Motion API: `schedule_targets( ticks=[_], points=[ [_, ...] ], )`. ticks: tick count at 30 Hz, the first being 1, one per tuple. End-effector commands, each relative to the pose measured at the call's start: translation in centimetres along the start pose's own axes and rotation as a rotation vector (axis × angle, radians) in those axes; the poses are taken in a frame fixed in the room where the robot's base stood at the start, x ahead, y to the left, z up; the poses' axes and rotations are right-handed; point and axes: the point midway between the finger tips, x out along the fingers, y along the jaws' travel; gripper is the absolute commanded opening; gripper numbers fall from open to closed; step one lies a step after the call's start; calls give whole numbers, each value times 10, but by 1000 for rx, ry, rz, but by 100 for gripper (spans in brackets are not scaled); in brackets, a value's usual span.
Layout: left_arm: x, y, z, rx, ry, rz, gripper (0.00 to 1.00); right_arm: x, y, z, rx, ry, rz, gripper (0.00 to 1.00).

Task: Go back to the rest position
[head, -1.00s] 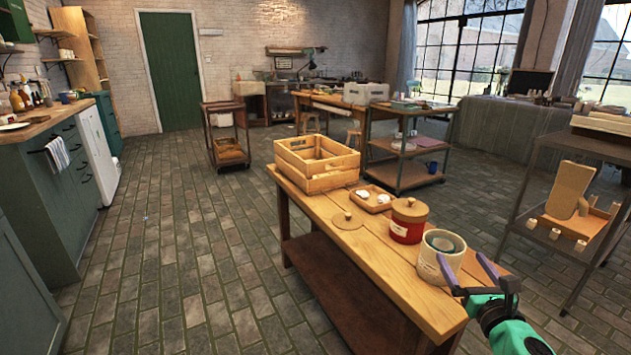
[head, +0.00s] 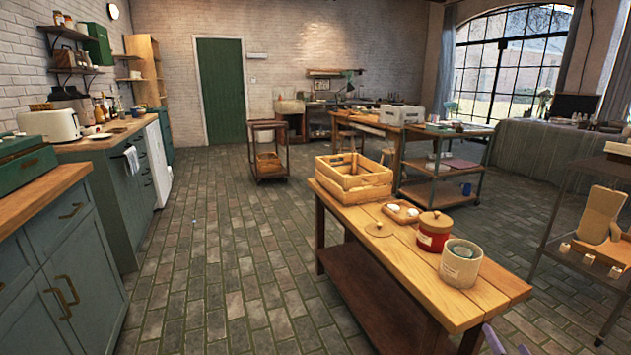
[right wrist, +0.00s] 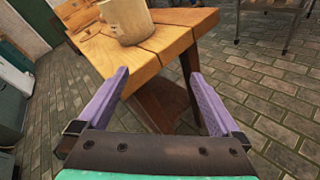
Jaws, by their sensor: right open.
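My right gripper (right wrist: 160,100) shows in the right wrist view with its two purple fingers spread wide and nothing between them. In the head view only the tips of its fingers (head: 503,341) show at the bottom edge, in front of the near end of the wooden table (head: 492,298). The gripper is apart from the table. A pale pot (head: 460,268) stands on the table and also shows in the right wrist view (right wrist: 126,20). My left gripper is in neither view.
On the table are a red lidded jar (head: 433,238), a small tray (head: 401,212), a round lid (head: 379,230) and a wooden crate (head: 350,187). A metal rack (head: 592,262) stands at the right. Green cabinets (head: 50,290) line the left. The brick floor between is open.

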Motion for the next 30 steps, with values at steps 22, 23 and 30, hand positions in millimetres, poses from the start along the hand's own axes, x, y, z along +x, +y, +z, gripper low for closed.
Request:
schedule_targets(
  ticks=[22, 23, 30],
  points=[
    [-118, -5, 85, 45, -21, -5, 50, -284, -96, -355, 1785, 207, -1374, 100],
    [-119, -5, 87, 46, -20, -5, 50, -295, -96, -360, 1809, 183, -1416, 100],
    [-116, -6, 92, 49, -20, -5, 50, -316, -98, -374, 1858, 127, -1500, 100]
  ],
)
